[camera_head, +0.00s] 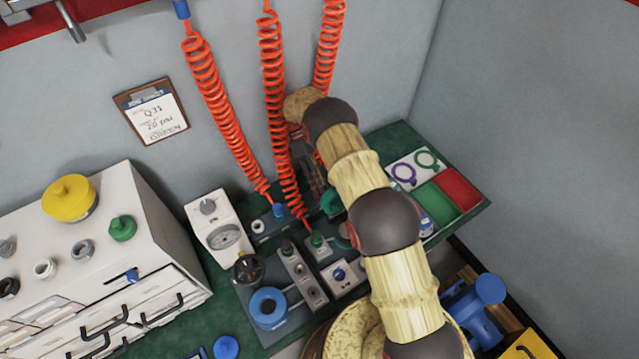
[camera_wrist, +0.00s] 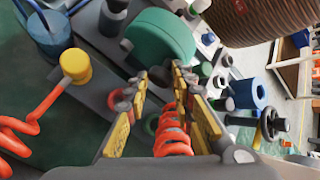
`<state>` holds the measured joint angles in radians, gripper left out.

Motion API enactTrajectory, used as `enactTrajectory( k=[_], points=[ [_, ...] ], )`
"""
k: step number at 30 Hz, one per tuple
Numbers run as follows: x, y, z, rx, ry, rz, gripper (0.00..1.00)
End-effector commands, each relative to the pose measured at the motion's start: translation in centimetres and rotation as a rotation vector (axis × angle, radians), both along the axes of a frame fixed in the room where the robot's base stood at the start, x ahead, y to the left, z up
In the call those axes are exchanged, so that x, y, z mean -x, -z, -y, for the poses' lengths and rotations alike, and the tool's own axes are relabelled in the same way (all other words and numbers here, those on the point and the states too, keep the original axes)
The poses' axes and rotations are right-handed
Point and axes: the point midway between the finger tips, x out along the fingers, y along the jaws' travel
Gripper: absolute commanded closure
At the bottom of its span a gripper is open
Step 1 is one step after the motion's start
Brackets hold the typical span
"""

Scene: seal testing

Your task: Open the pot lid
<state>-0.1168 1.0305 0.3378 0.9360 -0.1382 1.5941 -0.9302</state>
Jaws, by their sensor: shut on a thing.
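A round green lid (camera_wrist: 160,38) lies at my fingertips in the wrist view; its pot body is mostly hidden. In the head view only a green edge (camera_head: 331,203) shows beside my arm. My gripper (camera_wrist: 160,72) points down at the dark test equipment, its two yellow-sided fingers either side of the lid's near edge. It appears shut on the green lid, though the exact contact is hard to see. The lid looks tilted in the wrist view; I cannot tell whether it is clear of its seat. My arm hides most of this spot in the head view.
Red coiled hoses (camera_head: 271,100) hang close to my gripper; one coil (camera_wrist: 173,138) shows between the fingers. A white gauge box (camera_head: 215,228), blue cylinder (camera_head: 269,307) and black knob (camera_head: 248,270) stand left. Green and red trays (camera_head: 458,188) lie right. A white cabinet (camera_head: 150,215) stands far left.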

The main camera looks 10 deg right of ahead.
Motion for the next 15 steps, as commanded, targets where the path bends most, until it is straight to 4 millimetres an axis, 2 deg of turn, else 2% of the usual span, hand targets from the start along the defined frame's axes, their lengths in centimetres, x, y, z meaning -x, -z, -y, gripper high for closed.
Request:
enactTrajectory(
  k=[1,7,8,15],
  points=[
    [1.02,1.71,0.2,0.001,0.001,-0.019,1.0],
    [1.07,1.72,0.24,0.001,0.001,-0.02,1.0],
    [1.07,1.72,0.25,0.001,0.001,-0.02,0.75],
    [1.04,1.67,0.23,0.001,0.001,-0.02,0.62]
  ],
)
